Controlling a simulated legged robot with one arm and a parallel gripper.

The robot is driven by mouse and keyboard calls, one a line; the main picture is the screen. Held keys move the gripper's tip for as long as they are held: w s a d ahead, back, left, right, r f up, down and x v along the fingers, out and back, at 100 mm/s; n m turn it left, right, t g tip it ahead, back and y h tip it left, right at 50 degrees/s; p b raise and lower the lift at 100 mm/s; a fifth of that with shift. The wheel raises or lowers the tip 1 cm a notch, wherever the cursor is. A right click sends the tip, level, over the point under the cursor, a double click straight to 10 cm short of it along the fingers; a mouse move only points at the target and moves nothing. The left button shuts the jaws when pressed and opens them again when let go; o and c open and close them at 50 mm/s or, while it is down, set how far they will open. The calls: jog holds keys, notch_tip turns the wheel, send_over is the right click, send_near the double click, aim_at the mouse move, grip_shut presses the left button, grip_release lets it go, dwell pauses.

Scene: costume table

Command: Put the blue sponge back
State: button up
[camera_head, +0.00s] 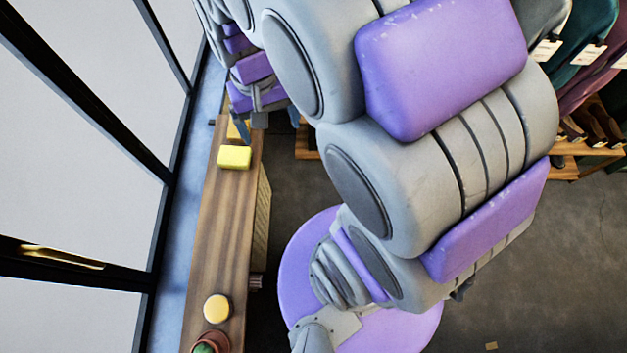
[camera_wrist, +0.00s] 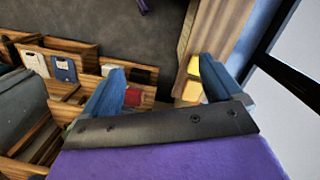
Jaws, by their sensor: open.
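I cannot make out a blue sponge in either view. A yellow sponge-like block (camera_head: 234,157) lies on the narrow wooden table (camera_head: 206,240) by the window. A second yellow piece (camera_head: 238,131) lies just beyond it, partly hidden by my gripper (camera_head: 268,122). In the wrist view, my gripper (camera_wrist: 162,66) is open, with its blue fingers apart and nothing held between them. Two yellow pieces (camera_wrist: 194,66) show close to the right finger in that view.
A round yellow-topped item (camera_head: 217,308) and a potted cactus (camera_head: 207,348) stand at the table's near end. Wooden racks (camera_wrist: 60,45) hold a white item (camera_wrist: 35,62) and a dark blue item (camera_wrist: 65,70). Clothes (camera_head: 590,55) hang at the right. Grey floor (camera_head: 560,250) is open there.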

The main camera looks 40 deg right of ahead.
jog(key=s+r+n, duration=0.1)
jog(key=s+n, duration=0.1)
jog(key=s, duration=1.4)
jog(key=shift+a+r+n+g, duration=0.15)
jog(key=shift+a+n+g, duration=0.15)
jog(key=shift+a+n, duration=0.15)
